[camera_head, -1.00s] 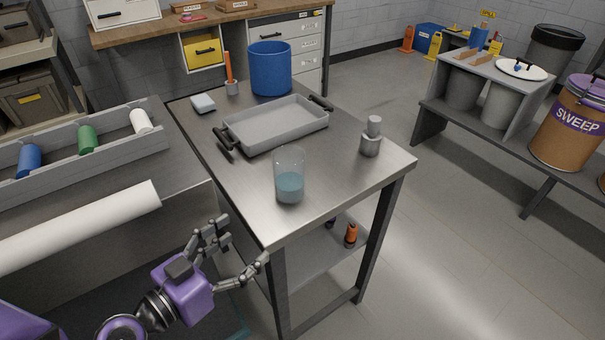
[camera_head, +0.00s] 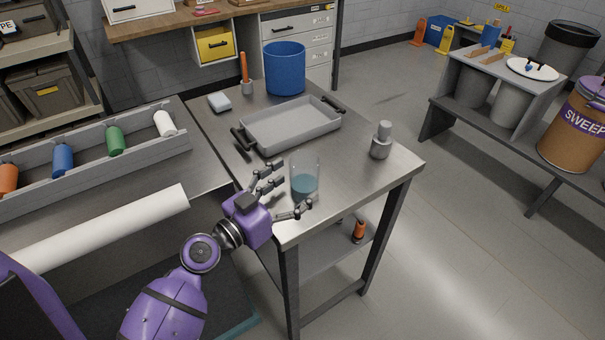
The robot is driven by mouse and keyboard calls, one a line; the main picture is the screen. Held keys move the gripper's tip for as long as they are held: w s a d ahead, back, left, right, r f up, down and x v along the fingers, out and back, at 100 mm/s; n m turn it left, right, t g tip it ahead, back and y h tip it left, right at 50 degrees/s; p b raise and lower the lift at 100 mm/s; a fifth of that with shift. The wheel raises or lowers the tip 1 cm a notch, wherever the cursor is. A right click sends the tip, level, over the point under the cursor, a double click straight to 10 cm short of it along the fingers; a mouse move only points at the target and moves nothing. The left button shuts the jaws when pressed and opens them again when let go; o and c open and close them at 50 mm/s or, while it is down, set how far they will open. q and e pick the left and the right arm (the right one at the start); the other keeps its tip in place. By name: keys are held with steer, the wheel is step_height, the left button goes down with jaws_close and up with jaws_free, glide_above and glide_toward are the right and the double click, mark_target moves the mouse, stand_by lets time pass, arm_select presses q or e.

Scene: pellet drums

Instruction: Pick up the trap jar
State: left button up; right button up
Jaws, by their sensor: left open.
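A clear jar (camera_head: 305,187) with blue-green liquid in its lower part stands upright near the front corner of the metal table (camera_head: 350,180); I take it to be the trap jar. My left gripper (camera_head: 295,187) is open at the jar's left side. One finger reaches to the jar's left, and the other lies low at its front, overlapping its base in the picture. Whether either finger touches the jar, I cannot tell. My right gripper is not in view.
A grey tray (camera_head: 291,128) with black handles lies behind the jar. A grey metal bottle (camera_head: 381,142) stands to its right. A white roll (camera_head: 105,229) lies left.

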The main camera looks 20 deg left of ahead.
arm_select(q)
steer(key=shift+x, duration=1.1)
steer(key=c, duration=1.4)
